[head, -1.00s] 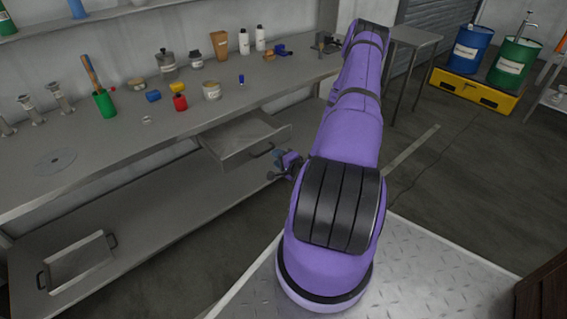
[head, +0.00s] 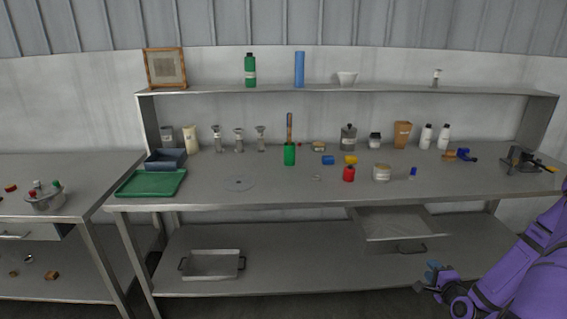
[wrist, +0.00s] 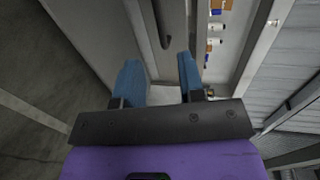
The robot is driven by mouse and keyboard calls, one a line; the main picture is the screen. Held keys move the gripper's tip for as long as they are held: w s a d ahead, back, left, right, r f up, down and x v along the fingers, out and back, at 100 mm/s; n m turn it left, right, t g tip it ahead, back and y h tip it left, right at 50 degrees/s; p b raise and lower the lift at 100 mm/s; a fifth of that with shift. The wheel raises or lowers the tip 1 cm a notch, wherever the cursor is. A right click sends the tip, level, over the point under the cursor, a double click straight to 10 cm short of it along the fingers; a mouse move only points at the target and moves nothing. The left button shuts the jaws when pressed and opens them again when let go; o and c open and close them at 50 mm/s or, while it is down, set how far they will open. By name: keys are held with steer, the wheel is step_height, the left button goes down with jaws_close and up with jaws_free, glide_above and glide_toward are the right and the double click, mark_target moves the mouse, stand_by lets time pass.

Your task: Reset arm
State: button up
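My purple arm (head: 515,275) is at the lower right of the head view, in front of the steel bench. My gripper (head: 432,277) is at its end, low in front of the bench and below the pulled-out drawer (head: 390,224). In the wrist view, the two blue fingers of my gripper (wrist: 160,78) stand apart with a clear gap. Nothing shows held between them. A dark handle (wrist: 163,25) lies beyond the fingers in the wrist view.
The bench top (head: 275,190) holds several bottles, jars and tools, with a green tray (head: 150,183) at its left. A metal tray (head: 212,264) sits on the lower shelf. A second table (head: 70,180) stands at the left.

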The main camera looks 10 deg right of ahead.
steer(key=w+a+r+n+g, duration=0.2)
steer(key=w+r+n, duration=0.15)
steer(key=r, duration=0.35)
steer(key=w+a+r+n+g+y, duration=0.1)
steer(key=w+r+n+g, duration=0.2)
steer(key=r, duration=0.4)
steer(key=w+a+r+n+g, duration=0.1)
steer(key=w+a+r+n, duration=0.15)
steer(key=r+n, duration=0.35)
steer(key=s+a+r+n+g, duration=0.1)
steer(key=s+a+r, duration=0.1)
steer(key=a+r, duration=0.45)
steer(key=s+a+r+n+g, duration=0.1)
steer(key=s+a+r, duration=0.15)
steer(key=r, duration=0.75)
steer(key=s+a+r+n, duration=0.2)
steer(key=s+a+r, duration=0.2)
steer(key=s, duration=0.3)
steer(key=s+a+r+n+g+y, duration=0.1)
steer(key=s+a+r, duration=0.3)
steer(key=s+a, duration=0.3)
steer(key=s+a+r+n+g+y, duration=0.1)
steer(key=s+a+r+n, duration=0.1)
steer(key=s+a+r, duration=0.3)
steer(key=s+a, duration=0.1)
steer(key=s, duration=0.2)
steer(key=shift+n, duration=0.35)
steer(key=shift+d, duration=0.1)
